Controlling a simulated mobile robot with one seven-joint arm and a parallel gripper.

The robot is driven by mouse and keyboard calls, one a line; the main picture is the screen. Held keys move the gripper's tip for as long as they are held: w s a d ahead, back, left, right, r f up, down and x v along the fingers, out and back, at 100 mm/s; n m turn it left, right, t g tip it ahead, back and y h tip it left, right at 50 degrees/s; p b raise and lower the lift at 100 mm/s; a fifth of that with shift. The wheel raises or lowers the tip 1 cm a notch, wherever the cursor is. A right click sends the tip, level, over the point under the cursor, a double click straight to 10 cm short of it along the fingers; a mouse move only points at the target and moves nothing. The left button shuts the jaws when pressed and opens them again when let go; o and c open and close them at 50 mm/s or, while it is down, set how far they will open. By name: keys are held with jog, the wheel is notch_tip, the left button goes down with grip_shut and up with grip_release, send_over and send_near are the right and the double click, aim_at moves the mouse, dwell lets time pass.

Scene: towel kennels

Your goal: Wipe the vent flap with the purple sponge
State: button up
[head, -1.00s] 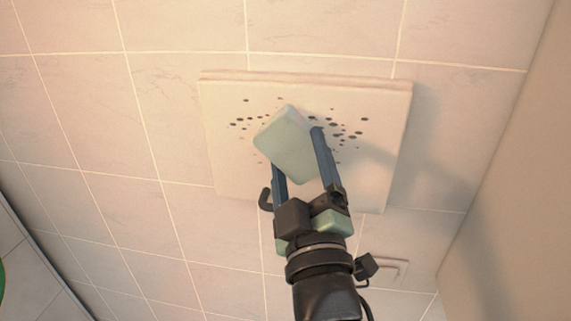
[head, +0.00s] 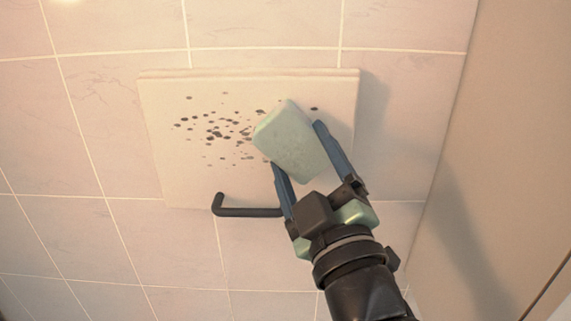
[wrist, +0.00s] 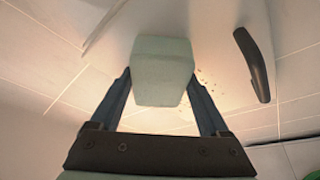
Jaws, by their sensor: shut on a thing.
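The vent flap (head: 180,165) is a square cream panel on the tiled surface, with many dark specks clustered left of centre and one right of the sponge. A black handle (head: 245,212) sits at its lower edge; it also shows at right in the wrist view (wrist: 256,65). My gripper (head: 298,146) is shut on a pale green, not purple, sponge (head: 290,140), tilted in front of the flap's right half. The sponge fills the middle of the wrist view (wrist: 163,70). It hides part of the flap; I cannot tell whether it touches.
Pale tiles (head: 110,240) surround the flap. A plain beige wall (head: 490,180) stands close on the right, with the arm's shadow on it. The space left of the flap is clear.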

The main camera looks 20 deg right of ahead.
jog(key=shift+s+d+b, duration=0.25)
jog(key=shift+d+b, duration=0.3)
jog(key=shift+b, duration=0.05)
jog(key=shift+s+d+b, duration=0.2)
jog(key=shift+d+b, duration=0.35)
jog(key=shift+w+a+p, duration=0.15)
jog(key=shift+w+a, duration=1.05)
jog(key=shift+a, duration=1.7)
jog(key=shift+w+a+p, duration=0.2)
jog(key=shift+w+a, duration=1.05)
jog(key=shift+a, duration=1.7)
jog(key=shift+w+a+p, duration=0.15)
jog(key=shift+w+a, duration=1.05)
jog(key=shift+a, duration=1.7)
jog(key=shift+s+r+p, duration=0.1)
jog(key=shift+r+p, duration=0.5)
jog(key=shift+s+d+f, duration=0.1)
jog(key=shift+s+d, duration=0.35)
jog(key=shift+d, duration=0.75)
jog(key=shift+s+d+r, duration=0.1)
jog(key=shift+s+d, duration=0.3)
jog(key=shift+d, duration=0.75)
jog(key=shift+s+d+f, duration=0.1)
jog(key=shift+s+d, duration=0.35)
jog(key=shift+d, duration=0.75)
jog(key=s+d+b, duration=0.4)
jog(key=s+d, duration=0.1)
jog(key=d, duration=0.6)
jog(key=shift+d+b, duration=0.3)
jog(key=shift+b, duration=0.05)
